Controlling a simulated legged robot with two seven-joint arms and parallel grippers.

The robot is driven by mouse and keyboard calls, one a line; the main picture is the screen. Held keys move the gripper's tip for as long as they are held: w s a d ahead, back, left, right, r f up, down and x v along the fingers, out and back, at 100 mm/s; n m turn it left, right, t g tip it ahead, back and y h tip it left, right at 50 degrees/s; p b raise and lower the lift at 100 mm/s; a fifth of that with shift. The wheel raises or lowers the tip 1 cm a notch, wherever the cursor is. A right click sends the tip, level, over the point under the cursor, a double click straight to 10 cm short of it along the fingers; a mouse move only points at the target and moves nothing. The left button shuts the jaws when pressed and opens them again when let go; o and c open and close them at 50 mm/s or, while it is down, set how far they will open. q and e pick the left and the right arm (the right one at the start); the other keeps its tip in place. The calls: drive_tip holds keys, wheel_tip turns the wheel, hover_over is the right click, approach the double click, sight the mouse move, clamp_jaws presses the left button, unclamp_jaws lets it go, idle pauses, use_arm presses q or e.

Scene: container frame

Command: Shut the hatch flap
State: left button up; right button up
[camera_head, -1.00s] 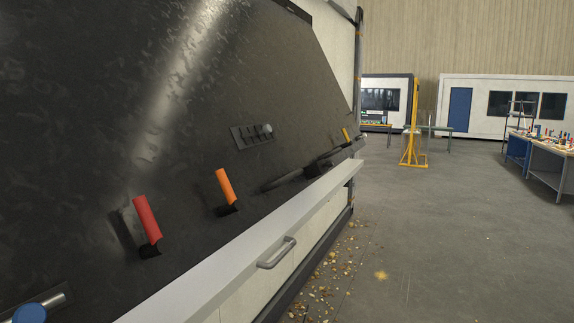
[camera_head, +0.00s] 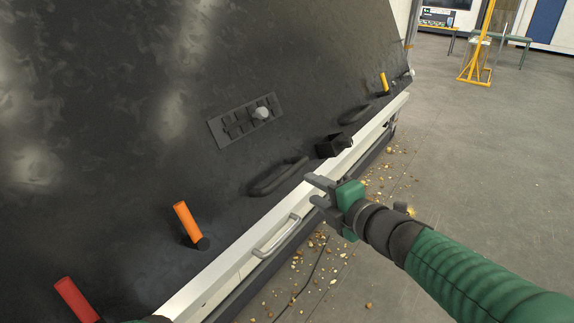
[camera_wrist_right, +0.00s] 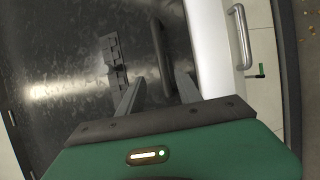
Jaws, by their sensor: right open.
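A large dark sloped panel (camera_head: 130,110), which looks like the hatch flap, fills the left of the head view. I cannot tell for certain that it is the flap, or whether it is open. It carries dark bar handles (camera_head: 278,177) near its lower edge and a slotted plate with a light knob (camera_head: 262,112). My right gripper (camera_head: 313,191) is open and empty, by the pale ledge below the panel. In the right wrist view its fingers (camera_wrist_right: 160,77) point toward the panel, with a dark handle (camera_wrist_right: 164,40) beyond them.
An orange grip (camera_head: 186,222) and a red grip (camera_head: 76,300) stand out from the panel. A pale ledge (camera_head: 225,268) with a metal handle (camera_head: 277,236) runs below. Small debris (camera_head: 328,263) lies on the floor. Open floor (camera_head: 480,170) extends right.

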sight(292, 174)
drive_tip(key=x, duration=0.4)
drive_tip(key=d+p+x, duration=0.1)
drive_tip(key=x, duration=0.3)
drive_tip(key=p+x, duration=0.1)
drive_tip(key=x, duration=0.4)
drive_tip(key=shift+w+d+f, duration=0.15)
drive_tip(key=shift+w, duration=0.25)
drive_tip(key=shift+w+f, duration=0.1)
drive_tip(key=shift+w, duration=0.1)
use_arm(q)
drive_tip(key=shift+w+r, duration=0.2)
drive_tip(key=shift+r, duration=0.8)
use_arm(e)
drive_tip(key=shift+a, duration=0.65)
drive_tip(key=shift+c, duration=0.2)
drive_tip(key=shift+w+d+f, duration=0.1)
drive_tip(key=shift+d, duration=0.05)
clamp_jaws()
use_arm(q)
drive_tip(key=shift+w, duration=0.15)
use_arm(e)
drive_tip(key=shift+f, duration=0.2)
